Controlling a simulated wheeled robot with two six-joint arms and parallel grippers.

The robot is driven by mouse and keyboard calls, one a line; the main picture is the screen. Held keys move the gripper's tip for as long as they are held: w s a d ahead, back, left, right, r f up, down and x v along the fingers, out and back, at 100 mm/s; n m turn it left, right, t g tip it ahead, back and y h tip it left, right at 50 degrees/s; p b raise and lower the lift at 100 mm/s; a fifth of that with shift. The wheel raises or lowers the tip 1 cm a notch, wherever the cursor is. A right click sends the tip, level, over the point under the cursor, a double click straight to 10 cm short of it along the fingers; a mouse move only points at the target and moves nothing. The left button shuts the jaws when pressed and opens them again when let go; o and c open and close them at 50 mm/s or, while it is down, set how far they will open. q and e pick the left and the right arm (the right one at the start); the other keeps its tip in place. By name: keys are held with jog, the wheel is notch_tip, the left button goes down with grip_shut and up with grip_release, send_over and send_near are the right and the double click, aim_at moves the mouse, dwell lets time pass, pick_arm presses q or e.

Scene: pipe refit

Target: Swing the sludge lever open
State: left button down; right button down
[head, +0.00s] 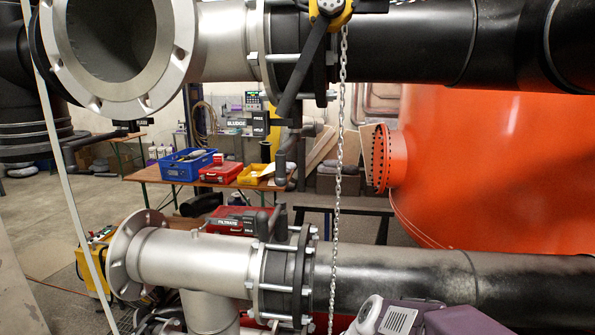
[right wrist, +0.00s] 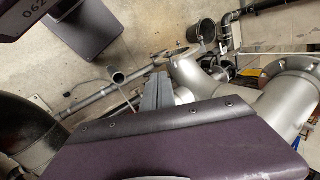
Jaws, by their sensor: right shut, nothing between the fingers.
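The sludge lever (head: 304,68) is a long dark bar on the upper pipe's valve in the head view. It runs from a yellow hub (head: 333,10) at the top down and left, ending near a small FREE/HOLD plate (head: 259,123). A SLUDGE label (head: 236,123) is beside that plate. My right gripper (right wrist: 157,92) shows in the right wrist view, its grey fingers shut and empty. In the head view only purple and white parts of my right arm show, low at the right, well below the lever. My left gripper is in neither view.
A lower pipe (head: 400,278) carries a second valve with a FILTRATE label (head: 228,222). A chain (head: 338,180) hangs in front of both pipes. An orange tank (head: 480,160) stands at the right. A wooden table (head: 150,174) with bins is behind.

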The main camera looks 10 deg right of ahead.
jog(key=w+a+r+m+t+y, duration=0.1)
jog(key=w+r+m+t+y, duration=0.15)
jog(key=w+r, duration=0.6)
jog(key=w+a+r+m+t+y, duration=0.1)
jog(key=w+r+t+y, duration=0.2)
jog(key=r, duration=1)
jog(key=d+r+t, duration=0.2)
jog(key=d+r, duration=0.1)
jog(key=r, duration=0.3)
jog(key=w+d+r+m+t, duration=0.1)
jog(key=d+r+t, duration=0.1)
jog(key=r, duration=0.3)
jog(key=d+r+t+p, duration=0.1)
jog(key=d+r+t, duration=0.2)
jog(key=d+r, duration=0.2)
jog(key=shift+w+d+r+m, duration=0.1)
jog(key=shift+w+r+m, duration=0.15)
jog(key=shift+r, duration=0.55)
jog(key=shift+w+d+f, duration=0.1)
jog(key=shift+d, duration=0.25)
